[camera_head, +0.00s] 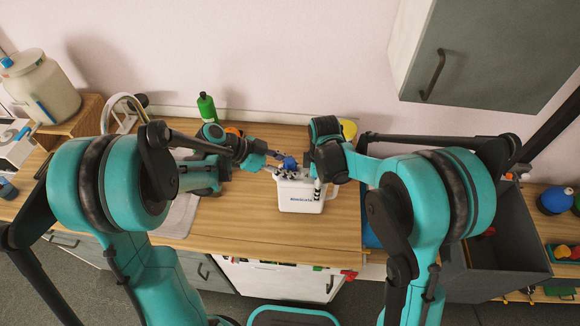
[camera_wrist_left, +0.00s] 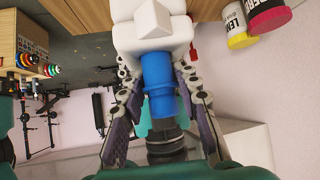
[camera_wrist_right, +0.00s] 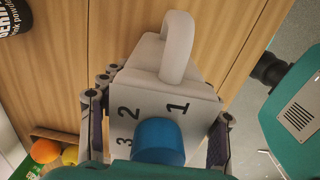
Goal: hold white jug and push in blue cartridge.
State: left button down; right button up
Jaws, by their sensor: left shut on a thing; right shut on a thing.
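My left gripper (camera_head: 272,162) is shut on the blue cartridge (camera_head: 288,163) at the jug's top. In the left wrist view the cartridge (camera_wrist_left: 160,88) meets the white jug (camera_wrist_left: 150,40); how deep it sits is hidden.
A green bottle (camera_head: 206,108) stands at the back of the counter, behind my left arm. A sink (camera_head: 180,215) is at the left. A large beige container (camera_head: 40,88) stands farther left. A dark grey bin (camera_head: 495,250) is at the right. A wall cabinet (camera_head: 480,55) hangs above.

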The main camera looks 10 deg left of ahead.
pick_arm(q)
jog(key=c, duration=1)
grip_release()
jog(key=v, duration=1.2)
